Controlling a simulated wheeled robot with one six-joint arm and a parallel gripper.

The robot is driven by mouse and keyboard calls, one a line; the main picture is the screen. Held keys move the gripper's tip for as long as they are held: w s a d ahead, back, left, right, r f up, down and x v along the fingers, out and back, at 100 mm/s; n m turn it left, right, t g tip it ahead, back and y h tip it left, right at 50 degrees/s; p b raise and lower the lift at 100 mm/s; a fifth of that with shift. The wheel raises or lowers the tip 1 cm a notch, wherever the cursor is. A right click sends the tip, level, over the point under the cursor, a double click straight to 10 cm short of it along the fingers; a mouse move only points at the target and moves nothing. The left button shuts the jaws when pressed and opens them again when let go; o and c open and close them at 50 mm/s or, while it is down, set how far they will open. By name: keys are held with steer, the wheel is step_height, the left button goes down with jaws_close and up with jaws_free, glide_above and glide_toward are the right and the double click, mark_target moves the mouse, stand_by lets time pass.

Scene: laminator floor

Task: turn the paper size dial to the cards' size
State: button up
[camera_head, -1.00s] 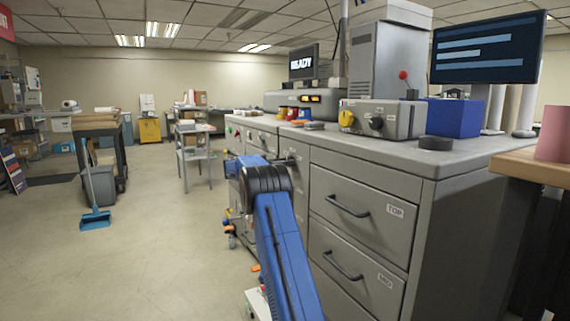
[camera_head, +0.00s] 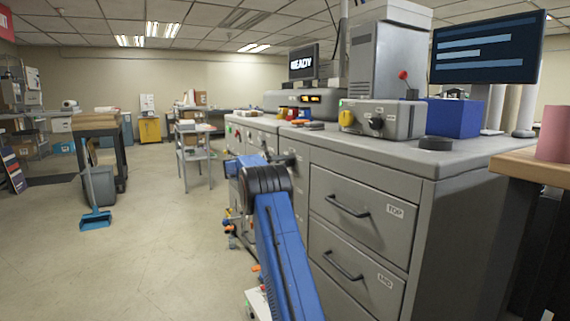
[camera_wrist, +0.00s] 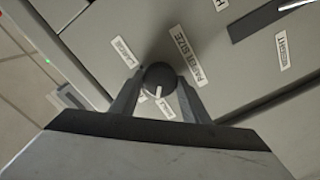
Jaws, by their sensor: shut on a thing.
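The paper size dial (camera_wrist: 158,75) is a round dark knob with a white pointer mark, on a grey panel in the wrist view. The mark points down in the picture, toward small white labels between my fingers. Their words are too small to read surely. The label PAPER SIZE (camera_wrist: 188,54) is at the dial's upper right, and another label (camera_wrist: 124,52) is at its upper left. My gripper (camera_wrist: 160,80) is shut on the dial, one finger on each side. In the head view, my arm hides the dial and the fingertips.
A dark slot (camera_wrist: 268,20) and a WEIGHT label (camera_wrist: 282,50) lie right of the dial. In the head view, the grey drawer cabinet (camera_head: 362,180) stands right of my arm. A wooden tabletop (camera_head: 510,162) is at the right edge.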

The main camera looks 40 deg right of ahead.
steer(key=shift+n, duration=1)
steer(key=shift+o, duration=0.2)
steer(key=shift+a, duration=0.1)
steer(key=shift+c, duration=0.2)
steer(key=o, duration=1.1)
steer(key=v, duration=1.7)
steer(key=shift+a+f, duration=0.1)
steer(key=shift+a, duration=0.1)
